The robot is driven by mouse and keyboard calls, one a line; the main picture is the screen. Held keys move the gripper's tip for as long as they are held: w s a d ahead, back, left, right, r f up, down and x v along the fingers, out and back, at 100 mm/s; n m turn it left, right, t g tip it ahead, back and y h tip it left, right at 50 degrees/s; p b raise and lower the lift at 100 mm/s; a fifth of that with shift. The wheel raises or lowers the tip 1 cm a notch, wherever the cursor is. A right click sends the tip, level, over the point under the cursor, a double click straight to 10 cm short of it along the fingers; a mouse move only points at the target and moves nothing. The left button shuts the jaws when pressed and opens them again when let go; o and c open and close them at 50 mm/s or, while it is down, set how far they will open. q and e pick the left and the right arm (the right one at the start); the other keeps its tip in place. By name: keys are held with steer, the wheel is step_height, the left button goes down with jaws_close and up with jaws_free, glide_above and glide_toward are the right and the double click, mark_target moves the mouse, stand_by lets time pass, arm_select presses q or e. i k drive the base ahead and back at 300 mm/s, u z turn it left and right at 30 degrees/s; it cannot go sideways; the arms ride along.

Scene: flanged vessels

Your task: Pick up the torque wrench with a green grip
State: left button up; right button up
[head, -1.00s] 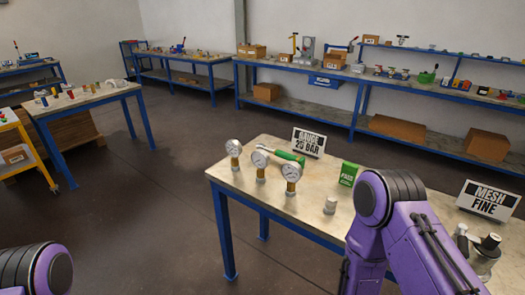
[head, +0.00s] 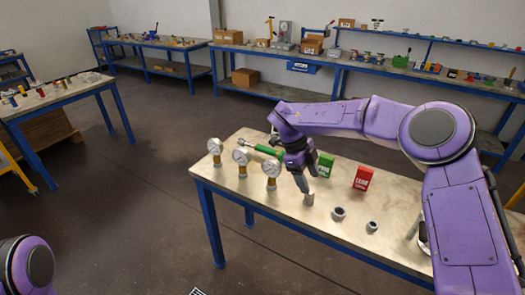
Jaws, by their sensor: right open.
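The torque wrench with a green grip (head: 266,150) lies on the near table (head: 225,178), behind the pressure gauges. Its metal head points left, and the right end of its grip is close to my right gripper in the picture. My right gripper (head: 305,183) is open, points down over the table, and appears just right of and nearer than the wrench. Nothing shows between its fingers. My left gripper is out of view; only part of my left arm shows at the bottom left.
Three pressure gauges (head: 241,158) stand in front of the wrench. A green box (head: 326,166) and a red box (head: 363,178) stand to the right. Small metal fittings (head: 338,213) sit near the front edge. Other benches line the walls.

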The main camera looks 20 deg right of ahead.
mark_target(241, 142)
steer(key=i, duration=1.5)
